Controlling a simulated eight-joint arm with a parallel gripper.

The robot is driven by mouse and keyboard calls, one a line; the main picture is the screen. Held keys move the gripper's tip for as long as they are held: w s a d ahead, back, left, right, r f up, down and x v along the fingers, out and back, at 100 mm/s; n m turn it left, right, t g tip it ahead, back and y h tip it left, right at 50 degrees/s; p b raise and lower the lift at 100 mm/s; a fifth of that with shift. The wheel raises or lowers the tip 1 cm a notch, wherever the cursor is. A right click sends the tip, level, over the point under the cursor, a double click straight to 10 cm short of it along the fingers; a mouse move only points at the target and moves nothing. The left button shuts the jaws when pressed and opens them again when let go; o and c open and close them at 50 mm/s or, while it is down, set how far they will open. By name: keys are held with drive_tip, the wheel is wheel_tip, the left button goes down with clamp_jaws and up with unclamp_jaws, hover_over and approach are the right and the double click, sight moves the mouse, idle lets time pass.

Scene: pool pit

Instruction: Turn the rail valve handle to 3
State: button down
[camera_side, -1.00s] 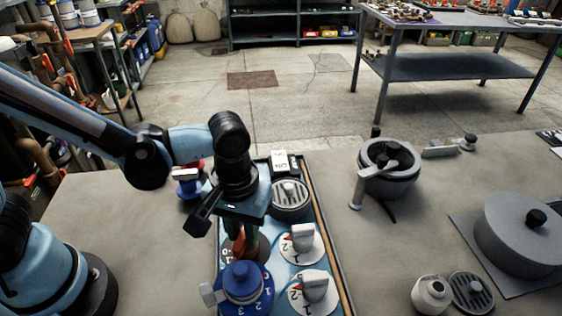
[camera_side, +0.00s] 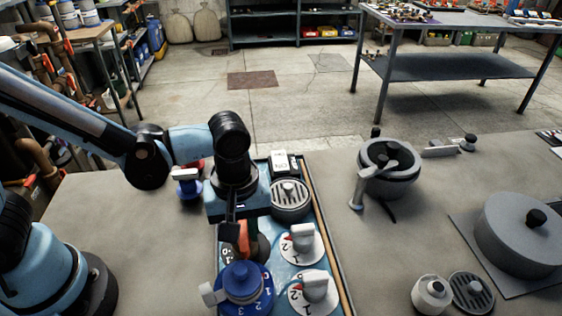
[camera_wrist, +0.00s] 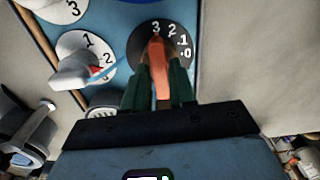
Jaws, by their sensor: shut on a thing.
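The rail valve handle is an orange lever (camera_wrist: 160,72) on a dark round dial (camera_wrist: 190,40) marked 3, 2, 1 and 0. It also shows as a small orange patch (camera_side: 243,236) in the side view, partly hidden by my gripper. In the wrist view the lever's far end points close to the 3. My gripper (camera_wrist: 158,88) has its green fingers on either side of the lever and is shut on it. In the side view my gripper (camera_side: 240,232) points down over the panel.
White knobs (camera_side: 302,237) (camera_side: 316,286) on numbered plates stand right of the lever. A blue knob (camera_side: 244,280) on a numbered blue dial is close in front. A round grille (camera_side: 290,197) sits behind. A grey pot (camera_side: 388,170) stands right of the panel.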

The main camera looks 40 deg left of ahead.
sight(243, 234)
idle(0.3)
drive_tip(key=c, duration=1.1)
unclamp_jaws()
drive_tip(key=shift+r, duration=0.1)
drive_tip(key=shift+r, duration=6)
drive_tip(key=a+m+t, duration=0.2)
drive_tip(key=a+m, duration=0.1)
drive_tip(key=a, duration=0.2)
drive_tip(key=w+a+f+m+t, duration=0.1)
drive_tip(key=a+m+t, duration=0.1)
drive_tip(key=a, duration=0.4)
drive_tip(key=w+a+f+m+t, duration=0.1)
drive_tip(key=a+m+t, duration=0.2)
drive_tip(key=a+m, duration=0.1)
drive_tip(key=shift+w+a+f+m, duration=0.1)
drive_tip(key=shift+w+a+m, duration=0.1)
drive_tip(key=shift+a, duration=0.15)
drive_tip(key=shift+w+a+f+m, duration=0.1)
drive_tip(key=shift+a+m, duration=0.1)
drive_tip(key=shift+a, duration=0.15)
